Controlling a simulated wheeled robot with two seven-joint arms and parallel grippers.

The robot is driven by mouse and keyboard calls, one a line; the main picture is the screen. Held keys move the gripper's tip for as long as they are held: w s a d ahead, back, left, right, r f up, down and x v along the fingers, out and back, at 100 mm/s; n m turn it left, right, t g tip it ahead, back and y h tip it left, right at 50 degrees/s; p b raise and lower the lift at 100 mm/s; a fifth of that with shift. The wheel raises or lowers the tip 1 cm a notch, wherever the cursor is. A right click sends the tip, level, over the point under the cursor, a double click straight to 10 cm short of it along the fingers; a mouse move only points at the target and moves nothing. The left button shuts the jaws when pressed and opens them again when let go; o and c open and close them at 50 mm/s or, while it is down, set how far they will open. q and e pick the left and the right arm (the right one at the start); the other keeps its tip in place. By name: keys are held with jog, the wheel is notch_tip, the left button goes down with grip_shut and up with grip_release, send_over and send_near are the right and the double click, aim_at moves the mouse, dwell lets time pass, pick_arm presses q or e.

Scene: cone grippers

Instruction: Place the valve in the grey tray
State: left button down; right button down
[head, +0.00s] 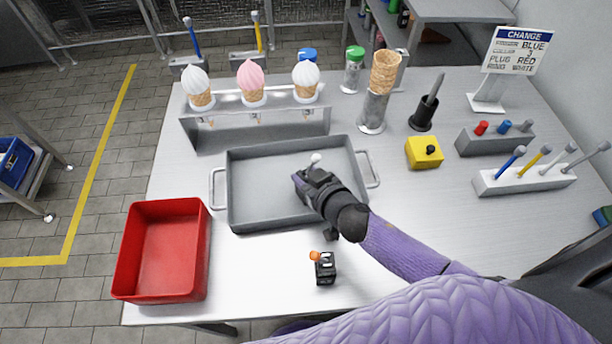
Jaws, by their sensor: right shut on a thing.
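The grey tray (248,209) lies in the middle of the table, with a handle at each end. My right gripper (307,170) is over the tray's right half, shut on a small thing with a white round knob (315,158). The gripper hides most of this thing, so I cannot tell for sure that it is the valve, or whether it touches the tray floor. No other thing shows in the visible part of the tray. My left gripper is not in view.
A red bin (162,254) stands left of the tray. A black block with an orange knob (325,268) sits in front. Behind is a metal rack (258,128) with ice cream cones. A yellow box (424,152) and a white tool holder (524,178) stand to the right.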

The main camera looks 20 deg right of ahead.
jog(key=shift+f, duration=0.15)
jog(key=shift+c, duration=1.4)
grip_release()
jog(key=shift+s+r, duration=0.2)
jog(key=shift+r, duration=0.1)
jog(key=p+v, duration=0.2)
jog(key=v, duration=0.9)
jog(key=shift+s+p, duration=0.2)
jog(key=shift+p, duration=0.1)
